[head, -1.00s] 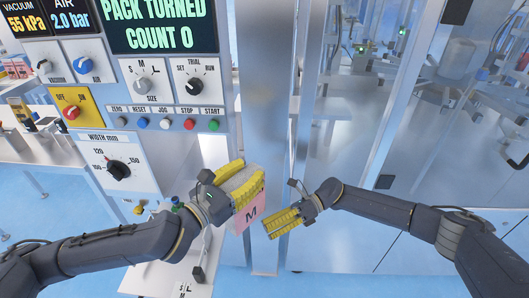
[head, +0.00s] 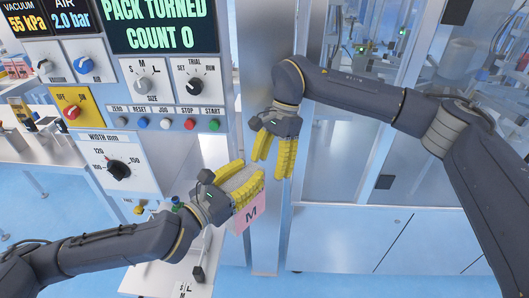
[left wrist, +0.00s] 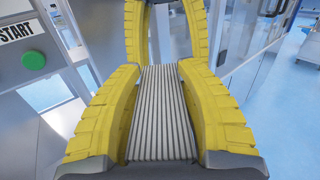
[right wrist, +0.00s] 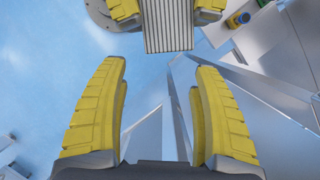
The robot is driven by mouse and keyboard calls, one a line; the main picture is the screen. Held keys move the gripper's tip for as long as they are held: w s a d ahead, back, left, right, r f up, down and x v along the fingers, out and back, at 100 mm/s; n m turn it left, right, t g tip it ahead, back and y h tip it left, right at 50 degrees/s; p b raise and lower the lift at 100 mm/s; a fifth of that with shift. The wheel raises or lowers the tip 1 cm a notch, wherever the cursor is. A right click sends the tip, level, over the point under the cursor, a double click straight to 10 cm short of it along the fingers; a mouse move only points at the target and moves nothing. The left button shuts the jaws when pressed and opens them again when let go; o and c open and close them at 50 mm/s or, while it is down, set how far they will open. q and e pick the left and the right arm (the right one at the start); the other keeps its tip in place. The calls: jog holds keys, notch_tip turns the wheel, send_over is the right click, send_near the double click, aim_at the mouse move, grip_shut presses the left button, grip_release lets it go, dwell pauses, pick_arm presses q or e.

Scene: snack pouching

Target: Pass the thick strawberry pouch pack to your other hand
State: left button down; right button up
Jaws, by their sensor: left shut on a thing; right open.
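The thick pouch pack (head: 250,214) shows a pink face marked M and a pale grey upper side in the head view. My left gripper (head: 244,184) is shut on it, one yellow finger on each side. The pack's grey ribbed side fills the gap between the fingers in the left wrist view (left wrist: 160,110). My right gripper (head: 271,166) is open and empty, fingers pointing down, just above and right of the pack. Its fingers also show beyond the pack in the left wrist view. In the right wrist view, the pack (right wrist: 167,25) lies ahead of the open fingers, apart from them.
A control panel with dials and a row of buttons (head: 165,123) stands behind and left of my left gripper. A metal post (head: 268,225) and glazed cabinet doors (head: 345,240) stand behind the right gripper. Open space lies around the two grippers.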

jog(key=shift+s+a+f+n+g, duration=0.15)
jog(key=shift+s+a+f+n, duration=0.5)
jog(key=shift+a+f, duration=0.15)
jog(key=shift+s+a+f+n+g, duration=0.15)
jog(key=shift+s+a+f+n, duration=0.45)
jog(key=shift+a+f+n, duration=0.15)
jog(key=shift+c, duration=0.5)
grip_shut()
pick_arm(q)
jog(key=c, duration=0.8)
grip_release()
pick_arm(e)
jog(key=shift+r, duration=0.1)
